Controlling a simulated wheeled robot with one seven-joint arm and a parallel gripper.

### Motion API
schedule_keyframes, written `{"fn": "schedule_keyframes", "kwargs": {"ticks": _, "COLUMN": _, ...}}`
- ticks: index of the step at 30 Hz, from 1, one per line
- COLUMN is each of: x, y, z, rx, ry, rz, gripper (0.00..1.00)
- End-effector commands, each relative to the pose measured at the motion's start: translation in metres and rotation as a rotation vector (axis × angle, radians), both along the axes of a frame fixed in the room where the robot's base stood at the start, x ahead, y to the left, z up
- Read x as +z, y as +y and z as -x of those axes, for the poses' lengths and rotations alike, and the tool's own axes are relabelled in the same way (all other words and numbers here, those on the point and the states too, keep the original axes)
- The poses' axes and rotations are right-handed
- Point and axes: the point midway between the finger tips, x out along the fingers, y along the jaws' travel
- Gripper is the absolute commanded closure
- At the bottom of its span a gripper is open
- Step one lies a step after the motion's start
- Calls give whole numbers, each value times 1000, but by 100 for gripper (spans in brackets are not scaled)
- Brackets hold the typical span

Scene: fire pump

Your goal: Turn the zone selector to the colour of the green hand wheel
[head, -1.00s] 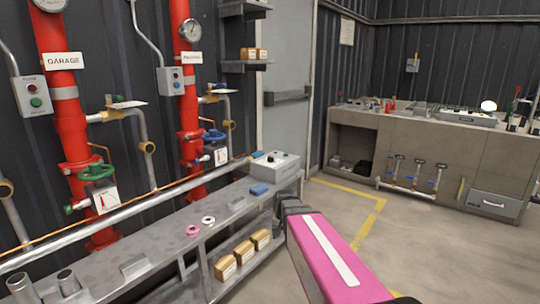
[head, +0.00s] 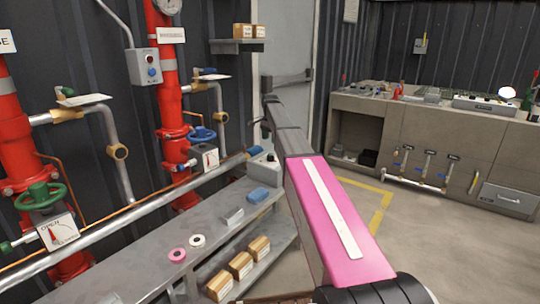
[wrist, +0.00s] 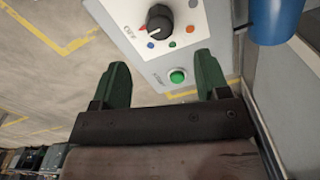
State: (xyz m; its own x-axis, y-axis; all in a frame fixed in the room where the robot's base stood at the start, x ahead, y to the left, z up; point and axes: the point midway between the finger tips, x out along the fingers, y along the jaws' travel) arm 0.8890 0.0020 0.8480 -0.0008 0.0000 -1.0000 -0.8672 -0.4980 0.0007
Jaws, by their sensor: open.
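The green hand wheel (head: 40,195) is on the left red riser in the head view, above a white dial plate. In the head view, my arm hides part of the box (head: 262,168).
A blue hand wheel (head: 201,134) is on the second riser. The metal bench (head: 135,250) carries pink and white rings and a blue block (head: 266,195). A blue cylindrical thing (wrist: 275,18) is close right of the box. Open floor lies right of the bench.

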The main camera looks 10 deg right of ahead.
Motion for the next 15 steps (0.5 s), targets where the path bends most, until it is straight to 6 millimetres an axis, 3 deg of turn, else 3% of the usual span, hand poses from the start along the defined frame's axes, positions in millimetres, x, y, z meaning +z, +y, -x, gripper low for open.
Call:
{"fn": "schedule_keyframes", "kwargs": {"ticks": 9, "x": -56, "y": 0, "z": 1, "rx": 2, "ry": 1, "rz": 0, "gripper": 31}}
{"fn": "schedule_keyframes", "kwargs": {"ticks": 15, "x": -83, "y": 0, "z": 0, "rx": 2, "ry": 0, "rz": 0, "gripper": 31}}
